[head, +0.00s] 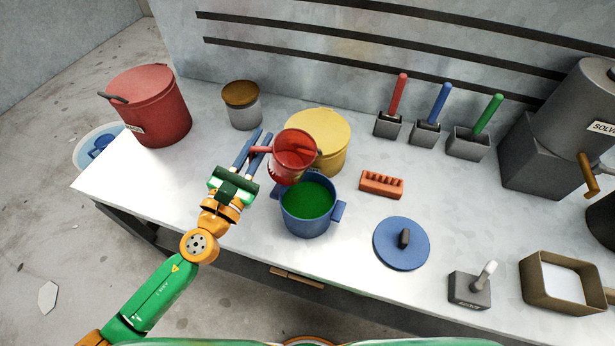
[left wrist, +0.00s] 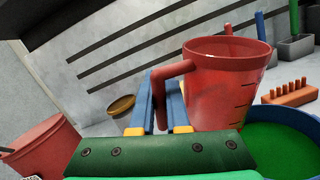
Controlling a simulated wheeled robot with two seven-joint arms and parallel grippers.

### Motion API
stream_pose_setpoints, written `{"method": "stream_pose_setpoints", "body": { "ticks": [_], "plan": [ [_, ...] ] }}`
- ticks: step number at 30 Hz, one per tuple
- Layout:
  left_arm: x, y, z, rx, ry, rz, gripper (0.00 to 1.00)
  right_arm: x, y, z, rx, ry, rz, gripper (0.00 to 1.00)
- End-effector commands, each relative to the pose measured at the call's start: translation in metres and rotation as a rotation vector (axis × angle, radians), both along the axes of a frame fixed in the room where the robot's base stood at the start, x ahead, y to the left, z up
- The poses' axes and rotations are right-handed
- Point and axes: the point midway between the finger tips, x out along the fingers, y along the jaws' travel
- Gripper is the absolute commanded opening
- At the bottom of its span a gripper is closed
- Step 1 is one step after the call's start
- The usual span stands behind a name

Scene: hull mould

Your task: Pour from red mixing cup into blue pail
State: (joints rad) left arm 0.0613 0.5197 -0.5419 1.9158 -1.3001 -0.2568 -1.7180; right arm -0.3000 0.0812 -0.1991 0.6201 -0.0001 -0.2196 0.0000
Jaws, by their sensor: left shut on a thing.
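The red mixing cup (head: 292,155) is held in the air just behind and above the blue pail (head: 304,208). It looks close to upright, and its inside is partly seen from the head. My left gripper (head: 259,142) is shut on the cup's handle (left wrist: 172,77). The left wrist view shows dark marks on the wall of the cup (left wrist: 225,90). The blue pail is open, has two side lugs and holds green liquid (head: 307,200). No stream shows between cup and pail. The cup's contents cannot be made out. My right gripper is not in view.
A yellow tub (head: 325,135) stands close behind the cup. A blue lid (head: 401,243) and an orange brush block (head: 382,184) lie right of the pail. A red bucket (head: 152,107) and a lidded jar (head: 242,105) stand left. The bench front is mostly clear left of the pail.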

Motion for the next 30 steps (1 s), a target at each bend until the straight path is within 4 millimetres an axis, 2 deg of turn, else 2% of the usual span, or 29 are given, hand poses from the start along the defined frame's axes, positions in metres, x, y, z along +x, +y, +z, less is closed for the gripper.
{"method": "stream_pose_setpoints", "body": {
  "ticks": [1, 14, 30],
  "plan": [
    [0.0, 0.0, 0.014, -0.02, 0.023, 0.001, 0.0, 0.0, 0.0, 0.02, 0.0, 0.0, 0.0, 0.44],
    [0.0, 0.0, 0.031, -0.208, 0.236, -0.001, 0.0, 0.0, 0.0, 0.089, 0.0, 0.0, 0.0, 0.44],
    [0.0, 0.0, 0.026, -0.234, 0.265, -0.004, 0.0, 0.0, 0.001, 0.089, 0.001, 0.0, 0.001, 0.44]
  ]
}}
